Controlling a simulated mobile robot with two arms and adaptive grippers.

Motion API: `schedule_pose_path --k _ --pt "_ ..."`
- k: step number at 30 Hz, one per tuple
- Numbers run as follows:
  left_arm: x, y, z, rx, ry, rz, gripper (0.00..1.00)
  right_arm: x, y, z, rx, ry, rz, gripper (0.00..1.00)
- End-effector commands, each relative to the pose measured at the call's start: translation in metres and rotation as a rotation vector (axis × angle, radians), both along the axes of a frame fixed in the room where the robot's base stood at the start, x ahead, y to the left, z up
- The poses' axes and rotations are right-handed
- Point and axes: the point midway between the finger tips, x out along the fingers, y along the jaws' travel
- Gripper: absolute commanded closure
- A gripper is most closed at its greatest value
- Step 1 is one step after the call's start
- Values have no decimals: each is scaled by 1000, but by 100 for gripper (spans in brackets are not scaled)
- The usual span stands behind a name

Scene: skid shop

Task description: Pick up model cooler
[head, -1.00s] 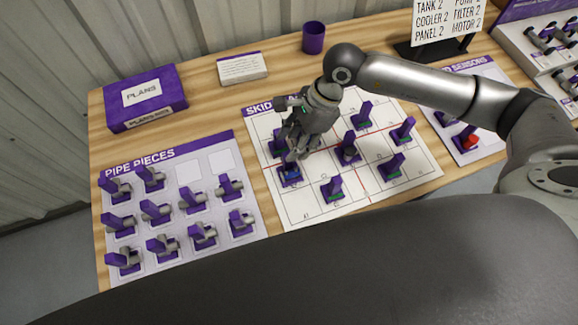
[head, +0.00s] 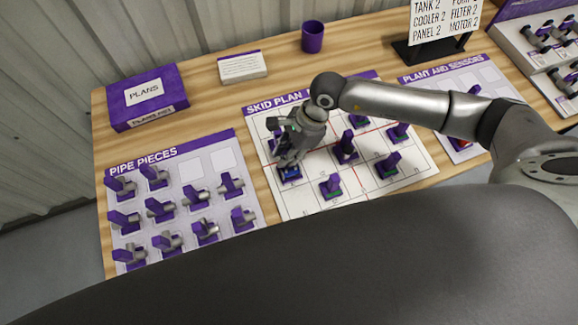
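The skid plan sheet (head: 300,205) lies on the wooden table with several small purple-handled models standing on it. I cannot read a label that names the cooler. A model with a blue part (head: 289,173) stands at the sheet's left side. My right gripper (head: 287,160) points down directly over this model, its fingertips at or just above the top. Its fingers overlap the model, so I cannot tell whether they grip it. Another purple model (head: 277,146) is partly hidden behind the gripper. My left gripper is not in view.
More models stand close by, such as one in the middle (head: 346,148) and one at the front (head: 330,186). A pipe pieces sheet (head: 190,172) is at left. A plans box (head: 148,97), a card block (head: 242,68) and a purple cup (head: 312,37) stand behind.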

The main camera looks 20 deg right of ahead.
Motion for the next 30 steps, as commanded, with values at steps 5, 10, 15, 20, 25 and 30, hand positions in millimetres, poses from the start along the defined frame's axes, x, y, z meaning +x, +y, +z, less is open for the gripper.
schedule_pose_path --k 5,10,15,20,25,30 --pt "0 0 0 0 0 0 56 0 0 0 0 0 0 100" --pt "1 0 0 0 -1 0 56 0 0 1 0 -1 0 100" --pt "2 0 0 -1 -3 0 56 0 0 1 0 -1 0 100" --pt "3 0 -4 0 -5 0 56 1 0 4 0 -2 0 100" --pt "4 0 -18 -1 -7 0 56 2 0 19 2 -6 2 100" --pt "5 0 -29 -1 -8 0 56 -17 4 49 2 -4 6 100"
